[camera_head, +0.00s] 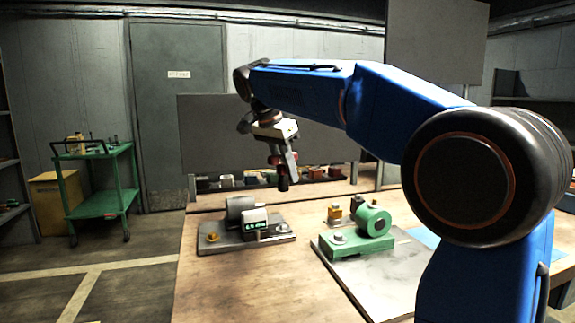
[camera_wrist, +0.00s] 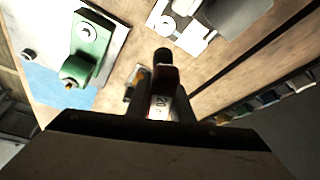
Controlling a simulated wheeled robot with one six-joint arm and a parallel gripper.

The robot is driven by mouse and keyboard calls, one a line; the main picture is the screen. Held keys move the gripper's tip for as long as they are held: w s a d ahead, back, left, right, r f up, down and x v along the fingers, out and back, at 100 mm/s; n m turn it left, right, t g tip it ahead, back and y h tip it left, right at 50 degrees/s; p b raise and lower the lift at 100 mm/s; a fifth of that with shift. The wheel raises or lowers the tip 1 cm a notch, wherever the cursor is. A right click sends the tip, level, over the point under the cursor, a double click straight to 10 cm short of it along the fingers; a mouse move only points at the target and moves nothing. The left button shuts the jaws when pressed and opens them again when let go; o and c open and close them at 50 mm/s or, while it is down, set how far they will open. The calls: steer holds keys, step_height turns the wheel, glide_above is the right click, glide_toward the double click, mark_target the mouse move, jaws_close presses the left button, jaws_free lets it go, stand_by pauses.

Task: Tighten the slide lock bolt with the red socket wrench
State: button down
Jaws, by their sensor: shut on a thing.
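My gripper (camera_head: 281,158) is shut on the red socket wrench (camera_head: 284,170), held in the air above the workbench with its black socket pointing down. In the wrist view the wrench (camera_wrist: 162,84) shows its dark socket end, red body and a white label. A grey unit (camera_head: 241,207) with a small display sits on a metal plate at left, with a gold bolt (camera_head: 212,238) and a silver bolt (camera_head: 282,228). A green fixture (camera_head: 357,242) at right carries another silver bolt (camera_head: 338,238). I cannot tell which is the slide lock bolt. The socket is apart from all of them.
Small orange and dark parts (camera_head: 335,212) stand behind the green fixture. Several coloured bins (camera_head: 258,179) line the bench's back, before a grey panel (camera_head: 215,140). The bench's front left (camera_head: 235,285) is clear. A green cart (camera_head: 100,205) stands off at left.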

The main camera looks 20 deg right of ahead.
steer(key=shift+f, duration=4.55)
steer(key=shift+f, duration=1.2)
steer(key=shift+s+m+g, duration=0.2)
steer(key=shift+m+g, duration=0.2)
steer(key=shift+m, duration=0.8)
steer(key=shift+f+m+g, duration=0.1)
steer(key=shift+m+g, duration=0.2)
steer(key=shift+m, duration=0.6)
steer(key=shift+s+m, duration=0.15)
steer(key=shift+m, duration=0.15)
